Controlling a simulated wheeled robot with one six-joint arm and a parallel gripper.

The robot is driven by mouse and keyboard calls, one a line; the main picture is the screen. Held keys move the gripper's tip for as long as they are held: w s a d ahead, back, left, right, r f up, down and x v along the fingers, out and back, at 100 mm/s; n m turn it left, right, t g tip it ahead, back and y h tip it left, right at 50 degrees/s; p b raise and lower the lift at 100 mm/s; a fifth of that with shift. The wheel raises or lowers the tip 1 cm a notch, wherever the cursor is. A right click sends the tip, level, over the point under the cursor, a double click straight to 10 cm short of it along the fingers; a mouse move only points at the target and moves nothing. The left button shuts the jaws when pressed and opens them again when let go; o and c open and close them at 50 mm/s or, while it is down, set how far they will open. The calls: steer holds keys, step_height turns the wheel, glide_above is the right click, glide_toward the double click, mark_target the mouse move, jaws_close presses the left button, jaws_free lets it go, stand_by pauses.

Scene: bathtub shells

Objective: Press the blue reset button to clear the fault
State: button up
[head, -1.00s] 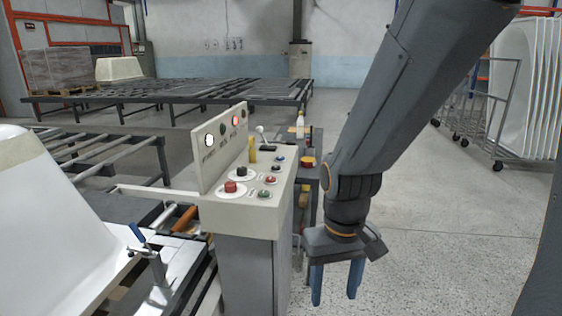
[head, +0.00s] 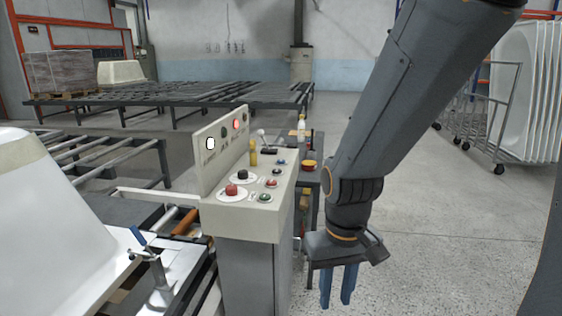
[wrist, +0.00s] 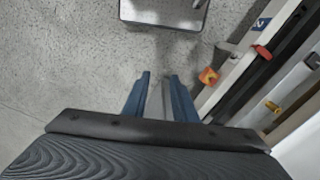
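The blue button (head: 281,161) is small and sits toward the far right part of the sloped top of the beige control console (head: 240,225). My gripper (head: 339,302) hangs to the right of the console and nearer to me, fingers down over the floor, apart from the console. Its two blue fingers show a narrow gap with nothing between them, also in the wrist view (wrist: 158,74). I cannot make out the blue button in the wrist view. On the console's upright panel, a red lamp (head: 237,124) and a white lamp (head: 211,143) are lit.
Near the blue button are a black button (head: 276,171), a red button (head: 271,184), a green button (head: 264,197), a large red button (head: 231,189), a yellow post (head: 253,153) and a joystick (head: 262,138). A dark cart (head: 313,178) stands behind right. Open floor lies right.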

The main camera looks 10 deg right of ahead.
jaws_close()
stand_by(1.4)
